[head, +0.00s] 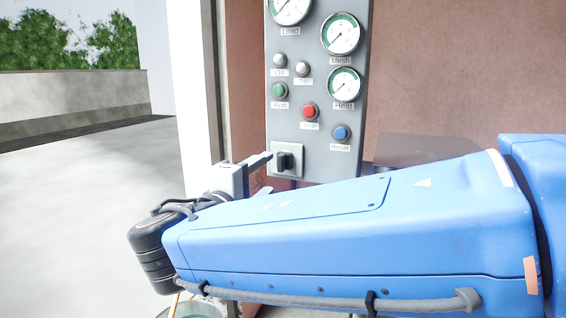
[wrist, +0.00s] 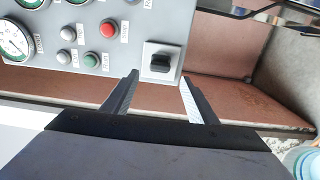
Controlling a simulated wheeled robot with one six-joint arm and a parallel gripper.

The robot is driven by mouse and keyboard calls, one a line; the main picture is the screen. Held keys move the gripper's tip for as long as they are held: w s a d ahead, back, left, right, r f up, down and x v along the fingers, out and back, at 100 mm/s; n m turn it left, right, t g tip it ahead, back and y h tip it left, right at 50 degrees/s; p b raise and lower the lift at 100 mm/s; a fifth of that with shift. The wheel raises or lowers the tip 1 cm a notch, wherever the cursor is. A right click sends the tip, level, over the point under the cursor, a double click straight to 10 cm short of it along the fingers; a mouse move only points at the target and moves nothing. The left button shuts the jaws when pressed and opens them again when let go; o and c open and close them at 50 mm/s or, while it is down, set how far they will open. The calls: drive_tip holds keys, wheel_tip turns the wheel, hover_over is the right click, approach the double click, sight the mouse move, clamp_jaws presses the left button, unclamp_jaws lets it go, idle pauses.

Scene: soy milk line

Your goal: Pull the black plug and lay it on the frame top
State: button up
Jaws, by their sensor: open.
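The black plug (head: 286,161) sits in a light socket plate at the bottom of the grey control panel (head: 349,105). It also shows in the wrist view (wrist: 160,64), near the top middle. My gripper (head: 264,172) is in front of the panel, just left of the plug in the head view. In the wrist view my gripper (wrist: 159,79) is open and empty, with one finger on either side of the plug's line and the plug just beyond the tips. I cannot tell whether the fingertips reach it. I cannot make out the frame top for certain.
The panel carries gauges, a green button (head: 279,91), a red button (head: 309,110) and a blue button (head: 341,132) above the plug. A grey flat surface (head: 412,152) shows behind my arm at the right. A reddish-brown wall (head: 465,75) stands behind. Open floor lies left.

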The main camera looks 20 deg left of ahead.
sight(280, 165)
drive_tip(key=shift+w, duration=0.15)
drive_tip(key=shift+w+d, duration=0.2)
drive_tip(key=shift+w, duration=2)
drive_tip(key=shift+w+d, duration=0.2)
drive_tip(key=shift+w, duration=1.95)
drive_tip(key=shift+c, duration=0.7)
clamp_jaws()
drive_tip(key=shift+s+a, duration=0.15)
drive_tip(key=shift+s, duration=1.3)
drive_tip(key=shift+s+a, duration=0.1)
drive_tip(key=shift+s, duration=1.35)
drive_tip(key=shift+s, duration=0.1)
